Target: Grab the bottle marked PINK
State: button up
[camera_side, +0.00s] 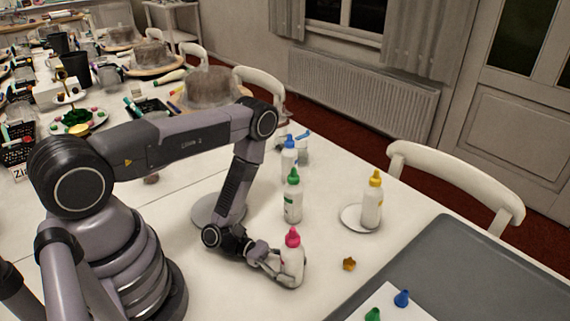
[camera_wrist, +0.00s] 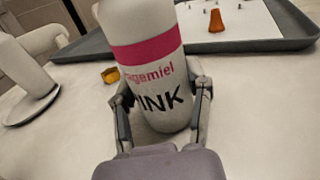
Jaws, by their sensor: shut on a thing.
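The bottle marked PINK (camera_side: 292,258) is white with a pink cap and stands upright on the table in the side view. In the wrist view the bottle (camera_wrist: 145,65) shows a pink band and the letters "INK", with its top cut off by the frame edge. My gripper (camera_side: 290,277) is low at the bottle, its fingers around the lower part. In the wrist view my gripper (camera_wrist: 162,100) has one finger on each side of the bottle and is shut on it.
Green-capped (camera_side: 293,197) and blue-capped (camera_side: 289,157) bottles stand behind. A yellow-capped bottle (camera_side: 372,202) stands on a white saucer (camera_side: 350,218).

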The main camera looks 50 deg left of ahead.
jog(key=shift+c, duration=0.8)
